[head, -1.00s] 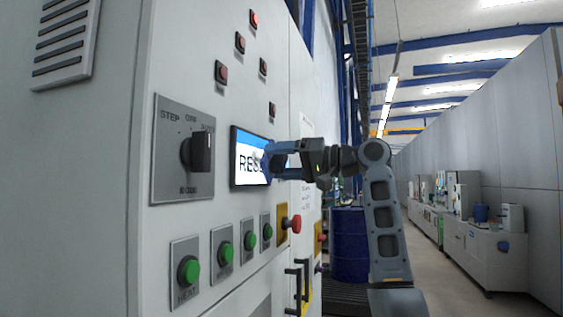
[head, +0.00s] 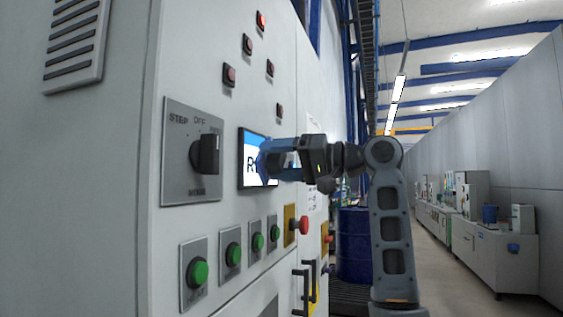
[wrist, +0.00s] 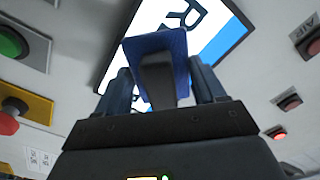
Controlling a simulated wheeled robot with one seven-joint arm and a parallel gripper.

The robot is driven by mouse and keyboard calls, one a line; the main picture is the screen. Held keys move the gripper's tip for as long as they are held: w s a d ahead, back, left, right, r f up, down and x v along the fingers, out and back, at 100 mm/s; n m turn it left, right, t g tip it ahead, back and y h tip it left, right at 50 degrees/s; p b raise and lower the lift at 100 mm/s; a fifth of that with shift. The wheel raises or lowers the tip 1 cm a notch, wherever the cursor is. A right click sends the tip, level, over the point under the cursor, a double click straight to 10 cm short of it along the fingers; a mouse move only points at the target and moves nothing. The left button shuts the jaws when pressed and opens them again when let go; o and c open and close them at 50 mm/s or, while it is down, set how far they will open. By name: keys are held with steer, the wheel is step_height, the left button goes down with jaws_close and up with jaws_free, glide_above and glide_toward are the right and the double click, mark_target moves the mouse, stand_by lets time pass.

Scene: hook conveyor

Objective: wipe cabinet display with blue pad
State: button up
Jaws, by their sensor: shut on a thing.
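The cabinet display (head: 251,160) is a small lit screen with blue and white areas and dark letters, set in the light grey cabinet front. It also shows in the wrist view (wrist: 208,58), partly hidden behind the pad and gripper. The blue pad (head: 264,163) is at the screen's right part in the head view; in the wrist view (wrist: 154,42) it stands in front of the screen. My gripper (head: 275,160) is shut on the blue pad. The pad appears at or very close to the glass; contact cannot be told for certain.
A rotary switch (head: 207,154) sits left of the display. Green buttons (head: 198,273) and a red mushroom button (head: 304,225) lie below it, with black handles (head: 302,290) lower right. Red lamps (head: 247,44) are above. A blue drum (head: 354,245) stands behind my arm; the aisle at right is clear.

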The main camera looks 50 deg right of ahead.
mark_target(262, 160)
steer(key=shift+s+a+p, duration=0.1)
steer(key=shift+s+a, duration=0.15)
steer(key=shift+a, duration=0.35)
steer(key=shift+s+a+p, duration=0.1)
steer(key=shift+s+a, duration=0.15)
steer(key=shift+a, duration=0.4)
steer(key=shift+s+a+p, duration=0.1)
steer(key=shift+s+a, duration=0.15)
steer(key=shift+a, duration=0.35)
steer(key=shift+v, duration=3)
steer(key=shift+s, duration=0.1)
steer(key=v, duration=0.2)
steer(key=shift+s+d, duration=0.2)
steer(key=shift+s, duration=0.15)
steer(key=shift+x, duration=3.5)
